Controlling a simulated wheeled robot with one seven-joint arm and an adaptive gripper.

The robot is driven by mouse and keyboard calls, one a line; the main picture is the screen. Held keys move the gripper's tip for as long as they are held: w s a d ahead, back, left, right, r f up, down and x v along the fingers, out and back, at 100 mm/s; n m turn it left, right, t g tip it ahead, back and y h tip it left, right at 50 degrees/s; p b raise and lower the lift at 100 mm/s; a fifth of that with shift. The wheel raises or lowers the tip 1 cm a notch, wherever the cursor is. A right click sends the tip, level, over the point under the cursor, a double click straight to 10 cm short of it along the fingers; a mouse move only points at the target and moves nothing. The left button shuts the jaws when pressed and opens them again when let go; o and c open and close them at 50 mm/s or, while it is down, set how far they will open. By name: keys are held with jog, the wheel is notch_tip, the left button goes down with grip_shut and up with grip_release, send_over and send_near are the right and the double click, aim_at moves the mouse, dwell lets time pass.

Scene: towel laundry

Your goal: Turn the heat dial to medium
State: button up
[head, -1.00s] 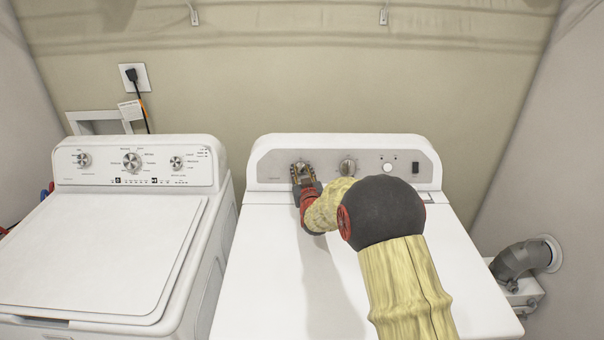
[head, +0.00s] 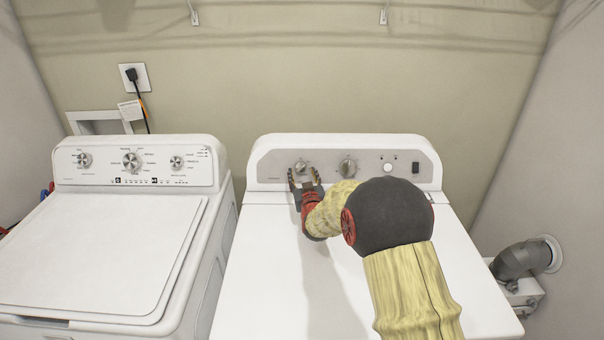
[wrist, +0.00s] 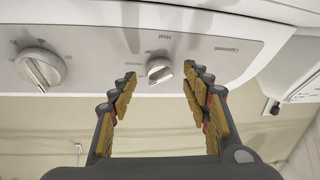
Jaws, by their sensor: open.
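The heat dial (head: 301,167) is the small silver knob at the left of the dryer's grey control panel (head: 271,171). In the wrist view the heat dial (wrist: 159,70) shows whole, with its raised grip bar tilted and the word Heat upside down by it. The small setting labels around it are too blurred to read surely. My gripper (head: 304,174) is open and empty, just in front of and below the dial. In the wrist view my gripper (wrist: 160,75) has one finger on each side of the dial, apart from it.
A larger dial (head: 347,167) sits to the right on the same panel, then a round white button (head: 387,168) and a dark switch (head: 416,168). The dryer's white top is clear. A washer (head: 100,255) stands to the left.

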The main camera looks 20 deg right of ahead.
jog(key=v, duration=0.9)
jog(key=shift+s+a, duration=0.1)
jog(key=shift+s, duration=0.25)
